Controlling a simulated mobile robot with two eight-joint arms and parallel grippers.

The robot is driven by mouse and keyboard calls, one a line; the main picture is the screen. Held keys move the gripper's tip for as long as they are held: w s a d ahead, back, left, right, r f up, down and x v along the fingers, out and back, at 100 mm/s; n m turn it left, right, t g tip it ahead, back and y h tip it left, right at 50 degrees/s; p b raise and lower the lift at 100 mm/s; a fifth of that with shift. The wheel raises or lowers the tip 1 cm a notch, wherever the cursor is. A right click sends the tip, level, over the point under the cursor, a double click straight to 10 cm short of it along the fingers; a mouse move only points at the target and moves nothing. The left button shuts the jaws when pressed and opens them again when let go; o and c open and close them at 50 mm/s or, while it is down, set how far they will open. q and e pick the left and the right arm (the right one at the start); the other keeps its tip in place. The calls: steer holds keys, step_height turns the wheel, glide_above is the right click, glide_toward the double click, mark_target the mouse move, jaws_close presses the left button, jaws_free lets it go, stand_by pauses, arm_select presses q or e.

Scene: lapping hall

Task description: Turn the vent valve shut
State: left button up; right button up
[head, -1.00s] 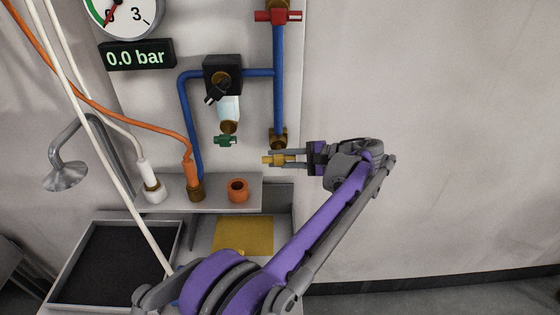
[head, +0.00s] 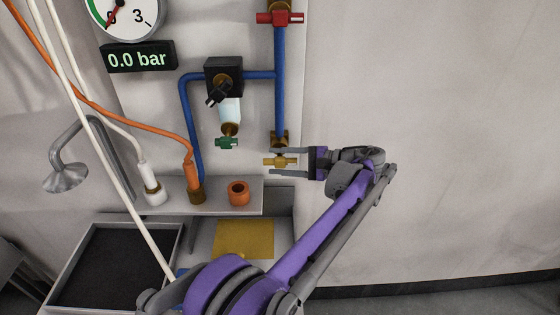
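The vent valve, which I take to be the one with the yellow handle (head: 281,162), is at the lower end of the vertical blue pipe (head: 280,85), below a brass fitting. Its handle lies level, crosswise to the pipe. My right gripper is not in view.
A red-handled valve (head: 279,18) is higher on the pipe. A green-handled valve (head: 227,142) hangs below the filter bowl. A gauge display (head: 138,57) reads 0.0 bar. A shelf holds an orange ring (head: 238,193) and hose ends. The wall at right is clear.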

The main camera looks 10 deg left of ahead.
arm_select(q)
steer(key=v, duration=1.1)
stand_by(0.4)
